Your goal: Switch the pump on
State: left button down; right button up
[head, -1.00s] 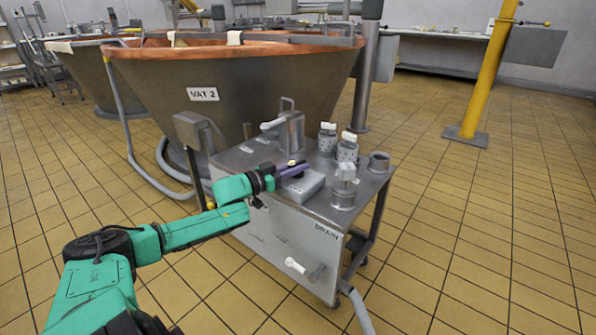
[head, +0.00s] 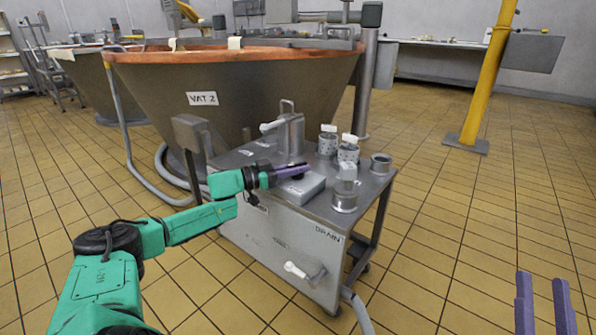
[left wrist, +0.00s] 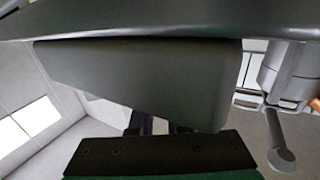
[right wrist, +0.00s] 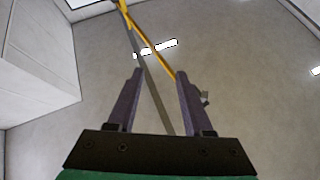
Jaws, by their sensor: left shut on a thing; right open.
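A low grey box (head: 303,190) lies on top of the steel cart (head: 335,218) beside the copper vat. Its top carries a small dark part, mostly hidden by my left gripper (head: 301,172). My left gripper reaches in from the left, its purple fingers shut on that dark part. In the left wrist view a large dark grey block (left wrist: 140,80) fills the middle and hides most of the fingers. My right gripper (head: 542,280) is open and empty at the lower right, over the floor; its spread fingers also show in the right wrist view (right wrist: 156,82).
A pump-like metal body (head: 291,137) stands behind the box. Floor right of the cart is clear.

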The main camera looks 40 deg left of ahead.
pick_arm(q)
jog(key=shift+m+h, duration=0.3)
jog(key=shift+h, duration=0.1)
pick_arm(e)
jog(key=shift+n+t+y, duration=0.3)
jog(key=shift+t+y, duration=0.3)
jog(key=shift+t, duration=0.1)
jog(key=shift+s+d+r, duration=0.15)
jog(key=shift+s+r, duration=0.05)
jog(key=shift+r, duration=0.65)
jog(key=shift+s+d+r, duration=0.1)
jog(key=shift+s+r, duration=0.1)
jog(key=shift+r, duration=0.65)
jog(key=shift+s+d+r, duration=0.15)
jog(key=shift+s+r, duration=0.05)
jog(key=shift+r, duration=0.65)
pick_arm(q)
jog(key=c, duration=0.9)
grip_release()
